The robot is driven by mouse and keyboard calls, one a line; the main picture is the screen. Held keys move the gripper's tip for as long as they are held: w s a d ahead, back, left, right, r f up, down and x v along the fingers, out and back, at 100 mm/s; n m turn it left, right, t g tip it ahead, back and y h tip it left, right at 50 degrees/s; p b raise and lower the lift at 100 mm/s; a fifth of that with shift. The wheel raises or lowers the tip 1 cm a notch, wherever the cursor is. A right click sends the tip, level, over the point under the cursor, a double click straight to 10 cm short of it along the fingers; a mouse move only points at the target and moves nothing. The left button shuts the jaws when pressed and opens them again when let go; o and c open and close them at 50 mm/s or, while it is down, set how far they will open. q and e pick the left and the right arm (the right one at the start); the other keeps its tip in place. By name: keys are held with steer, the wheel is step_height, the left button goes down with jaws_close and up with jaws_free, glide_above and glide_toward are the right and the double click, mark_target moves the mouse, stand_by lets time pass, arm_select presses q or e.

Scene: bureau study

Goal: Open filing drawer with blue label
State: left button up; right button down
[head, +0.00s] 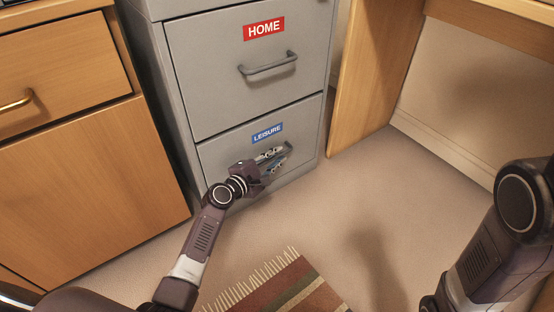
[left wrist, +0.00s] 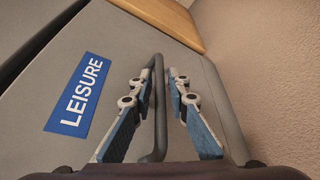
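The lower filing drawer (head: 222,152) has a blue label (head: 267,133) reading LEISURE and looks shut, flush with the grey cabinet. The label also shows tilted in the left wrist view (left wrist: 80,95). My left gripper (head: 272,158) is at this drawer's grey bar handle (head: 288,148). In the left wrist view the handle (left wrist: 160,105) runs between the two fingers of my left gripper (left wrist: 160,85). The fingers stand apart, with a gap visible on the handle's right side. My right gripper is out of view; only part of my right arm shows.
The upper drawer (head: 230,70) has a red HOME label (head: 264,29) and is shut. A wooden cabinet (head: 90,180) stands to the left and a wooden desk panel (head: 375,70) to the right. A striped fringed rug (head: 285,290) lies on the otherwise clear floor in front.

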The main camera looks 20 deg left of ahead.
arm_select(q)
steer(key=shift+w, duration=0.15)
steer(key=shift+c, duration=0.7)
jaws_close()
steer(key=shift+d, duration=0.1)
